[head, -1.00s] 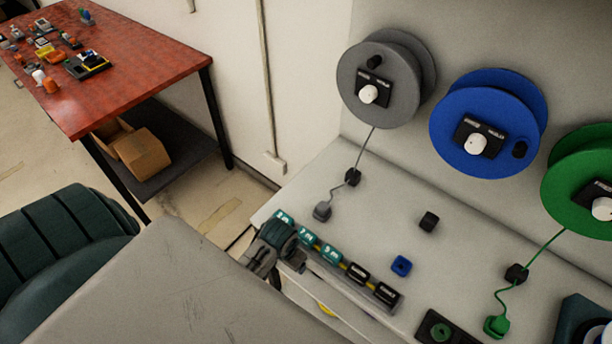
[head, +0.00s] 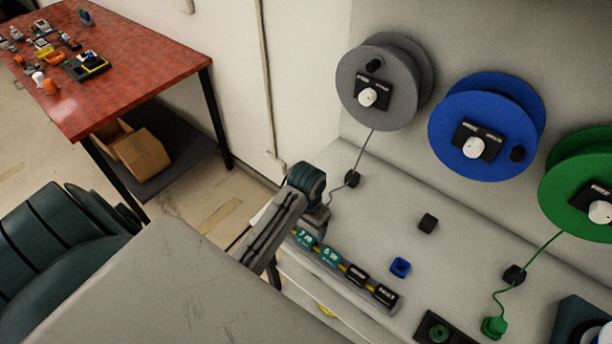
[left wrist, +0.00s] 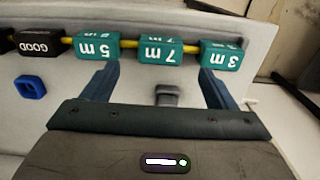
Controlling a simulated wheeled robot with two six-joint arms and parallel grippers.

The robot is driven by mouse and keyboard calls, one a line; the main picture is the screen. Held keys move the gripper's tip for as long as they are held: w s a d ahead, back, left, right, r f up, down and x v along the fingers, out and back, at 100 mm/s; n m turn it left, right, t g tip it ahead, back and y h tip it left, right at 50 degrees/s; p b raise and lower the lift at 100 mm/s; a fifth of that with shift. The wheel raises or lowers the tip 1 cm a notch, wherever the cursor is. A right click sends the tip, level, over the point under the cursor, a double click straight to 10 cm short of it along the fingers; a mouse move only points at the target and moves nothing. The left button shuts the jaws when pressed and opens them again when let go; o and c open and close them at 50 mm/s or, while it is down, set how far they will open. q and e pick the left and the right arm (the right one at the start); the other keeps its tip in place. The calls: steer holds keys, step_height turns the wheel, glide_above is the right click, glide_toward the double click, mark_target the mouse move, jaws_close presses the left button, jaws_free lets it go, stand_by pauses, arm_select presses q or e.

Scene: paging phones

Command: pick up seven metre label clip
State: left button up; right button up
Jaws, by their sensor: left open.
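The teal seven metre label clip (head: 304,238) sits on a yellow rail along the bench's front edge; its "7 m" text shows upside down in the left wrist view (left wrist: 162,52). Beside it on the rail are the teal 5 m clip (left wrist: 98,52) and the teal 3 m clip (left wrist: 221,56). In the head view the 3 m clip is hidden by my left gripper (head: 312,196). My left gripper is open and empty; in the left wrist view its fingers (left wrist: 157,84) stand apart, with the 7 m clip beyond and between their tips. My right gripper is not in view.
Black clips (head: 385,295) continue the rail, one reading GOOD (left wrist: 40,43). A grey plug (left wrist: 167,94) lies on the bench between the fingers in the wrist view.

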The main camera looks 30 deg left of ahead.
mark_target(306, 237)
arm_select(q)
steer(key=shift+s+f+p, duration=0.1)
steer(key=shift+f+p, duration=0.2)
step_height(306, 237, down, 4)
steer(key=shift+r+p, duration=0.25)
steer(key=shift+p, duration=0.6)
steer(key=shift+f, duration=0.55)
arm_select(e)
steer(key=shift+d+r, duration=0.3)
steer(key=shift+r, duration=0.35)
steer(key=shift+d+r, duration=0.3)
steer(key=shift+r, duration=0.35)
